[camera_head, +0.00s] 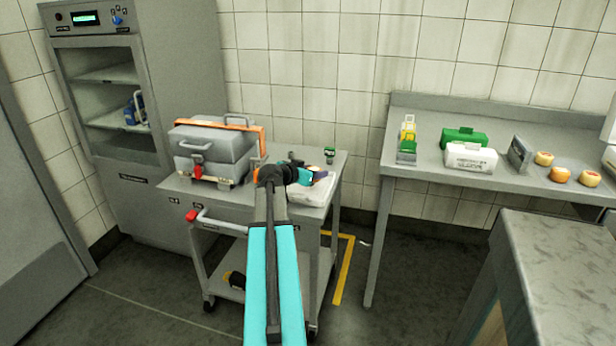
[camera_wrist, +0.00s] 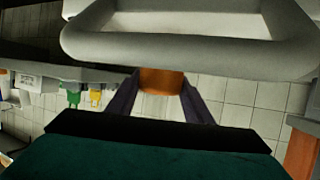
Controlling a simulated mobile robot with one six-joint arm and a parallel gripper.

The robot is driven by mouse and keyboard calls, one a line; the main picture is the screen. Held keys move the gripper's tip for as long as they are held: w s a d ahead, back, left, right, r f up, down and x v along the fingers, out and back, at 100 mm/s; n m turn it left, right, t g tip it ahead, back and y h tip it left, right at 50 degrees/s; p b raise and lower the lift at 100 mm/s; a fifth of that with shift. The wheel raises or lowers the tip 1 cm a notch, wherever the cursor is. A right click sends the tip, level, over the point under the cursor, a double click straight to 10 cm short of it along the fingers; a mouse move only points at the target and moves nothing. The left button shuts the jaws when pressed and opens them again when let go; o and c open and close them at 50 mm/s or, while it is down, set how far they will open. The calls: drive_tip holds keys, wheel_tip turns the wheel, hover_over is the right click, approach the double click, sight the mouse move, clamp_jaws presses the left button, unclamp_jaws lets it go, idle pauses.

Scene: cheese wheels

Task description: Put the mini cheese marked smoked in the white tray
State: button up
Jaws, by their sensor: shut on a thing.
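My gripper (camera_head: 318,178) is over the top of the grey cart. In the wrist view, my gripper (camera_wrist: 160,85) has its two dark fingers shut on an orange mini cheese (camera_wrist: 162,79). No marking on this cheese can be read. The white tray (camera_head: 308,197) lies on the right part of the cart top, partly behind my arm. Its pale rim (camera_wrist: 190,55) fills the top of the wrist view, close to the held cheese. I cannot tell whether the cheese touches the tray.
A grey case (camera_head: 215,147) and a small green item (camera_head: 329,155) stand on the cart (camera_head: 182,187). The right table (camera_head: 450,180) holds three mini cheeses (camera_head: 561,174), a green box (camera_head: 464,136), a white box (camera_head: 470,157) and a grey upright piece (camera_head: 519,153).

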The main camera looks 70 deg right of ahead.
drive_tip(key=shift+w+d+f, duration=0.2)
drive_tip(key=shift+w+d, duration=1.2)
drive_tip(key=shift+w, duration=0.2)
drive_tip(key=shift+f, duration=0.1)
drive_tip(key=shift+f+p, duration=0.35)
drive_tip(key=shift+f, duration=1.3)
drive_tip(key=shift+f, duration=0.15)
drive_tip(key=o, duration=1.1)
drive_tip(key=b+v, duration=0.1)
drive_tip(key=v, duration=1.1)
